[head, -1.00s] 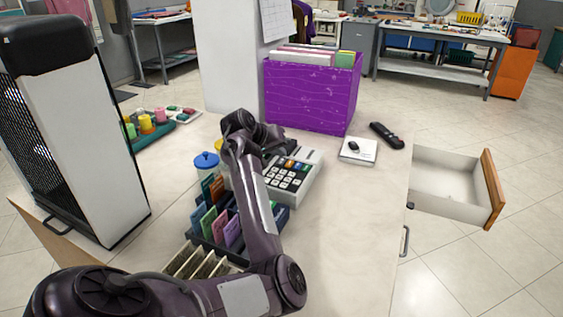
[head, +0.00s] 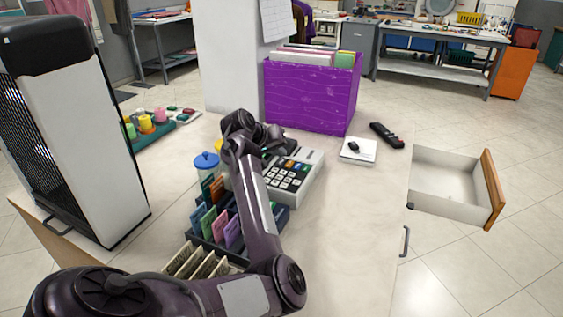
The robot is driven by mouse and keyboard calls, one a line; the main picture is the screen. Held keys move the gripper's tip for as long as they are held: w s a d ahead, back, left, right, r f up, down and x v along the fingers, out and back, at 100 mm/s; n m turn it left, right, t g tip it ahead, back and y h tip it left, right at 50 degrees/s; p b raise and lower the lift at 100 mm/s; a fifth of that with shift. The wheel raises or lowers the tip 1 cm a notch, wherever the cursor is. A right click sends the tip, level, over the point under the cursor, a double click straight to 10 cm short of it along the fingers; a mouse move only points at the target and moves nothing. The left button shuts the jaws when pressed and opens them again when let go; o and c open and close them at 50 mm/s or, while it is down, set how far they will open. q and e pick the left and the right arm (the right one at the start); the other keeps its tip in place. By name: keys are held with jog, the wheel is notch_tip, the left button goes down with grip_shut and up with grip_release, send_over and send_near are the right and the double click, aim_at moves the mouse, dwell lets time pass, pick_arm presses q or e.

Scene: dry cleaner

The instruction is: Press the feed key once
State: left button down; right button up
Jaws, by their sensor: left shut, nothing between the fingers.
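A light grey keypad machine (head: 310,177) stands on the counter in the middle of the head view. It has dark keys, a few orange ones and a dark part at its back left. I cannot read the key labels, so I cannot tell which is the feed key. My left arm reaches over the counter from the lower left. My left gripper (head: 272,139) is shut and empty at the machine's back left. The wrist partly hides its fingers and that part of the machine. I cannot tell whether the fingertips touch it. My right gripper is not in view.
A card rack (head: 212,222) and a blue-lidded jar (head: 206,165) stand left of the machine. A purple file box (head: 312,95) is behind it. A white pad (head: 358,152) and a black handheld device (head: 387,135) lie right. An open drawer (head: 450,185) juts out at right.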

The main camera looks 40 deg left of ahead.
aim_at(279, 163)
pick_arm(q)
jog(key=shift+f, duration=0.2)
dwell(0.5)
jog(key=shift+f, duration=0.25)
jog(key=shift+f, duration=0.35)
dwell(0.5)
jog(key=shift+r, duration=0.1)
jog(key=shift+r+p, duration=0.7)
jog(key=shift+p, duration=0.25)
notch_tip(279, 163, up, 5)
jog(key=p, duration=0.4)
jog(key=shift+p, duration=0.3)
dwell(0.4)
